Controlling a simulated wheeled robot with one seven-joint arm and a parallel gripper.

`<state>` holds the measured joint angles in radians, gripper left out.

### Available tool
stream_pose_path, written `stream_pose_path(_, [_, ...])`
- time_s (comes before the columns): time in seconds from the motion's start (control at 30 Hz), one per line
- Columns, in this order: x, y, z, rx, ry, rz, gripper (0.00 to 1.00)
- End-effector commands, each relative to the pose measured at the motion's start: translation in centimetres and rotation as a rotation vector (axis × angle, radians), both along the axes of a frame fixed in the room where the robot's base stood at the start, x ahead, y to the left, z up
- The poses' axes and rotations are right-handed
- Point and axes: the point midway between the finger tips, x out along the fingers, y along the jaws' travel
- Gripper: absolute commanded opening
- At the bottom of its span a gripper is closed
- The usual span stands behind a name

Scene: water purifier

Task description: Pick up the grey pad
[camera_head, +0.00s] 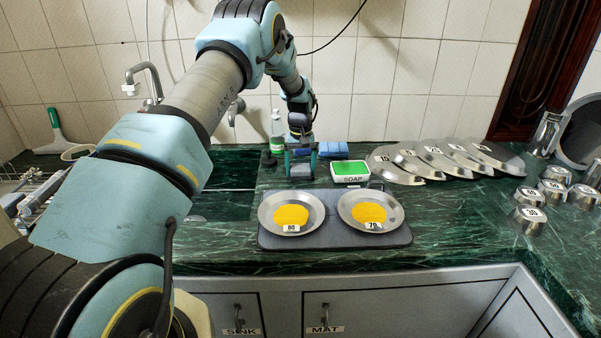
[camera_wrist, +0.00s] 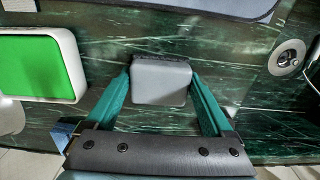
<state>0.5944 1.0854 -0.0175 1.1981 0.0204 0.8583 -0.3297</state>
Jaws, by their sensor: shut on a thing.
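The grey pad (camera_head: 299,171) is a small rounded block at the back of the green counter, left of the soap box. In the wrist view the pad (camera_wrist: 162,82) is between the two green fingers. My gripper (camera_head: 300,161) points down over it, with one finger on each side, and is shut on the pad. The fingertips also show in the wrist view (camera_wrist: 160,78). Whether the pad touches the counter or is slightly lifted, I cannot tell.
A bottle (camera_head: 277,132) and a blue item (camera_head: 334,149) are close behind. Two plates with yellow patches (camera_head: 291,214) (camera_head: 370,212) sit on a dark mat (camera_head: 330,240) in front. Several plates and tins are at right.

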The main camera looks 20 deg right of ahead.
Motion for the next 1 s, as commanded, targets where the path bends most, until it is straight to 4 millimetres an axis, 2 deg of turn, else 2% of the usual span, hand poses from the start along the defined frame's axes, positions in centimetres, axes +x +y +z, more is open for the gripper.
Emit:
stream_pose_path(0.07, [0.0,0.0,0.0,0.000,0.000,0.000,0.32])
stream_pose_path(0.37, [0.1,0.0,0.5,-0.002,-0.002,0.000,0.32])
stream_pose_path(0.47, [0.1,-0.1,1.8,-0.002,-0.004,0.000,0.32])
stream_pose_path(0.8, [0.1,-0.1,8.2,-0.002,-0.004,0.000,0.32])
stream_pose_path(1.0, [0.0,0.0,9.9,-0.001,-0.001,0.000,0.32])
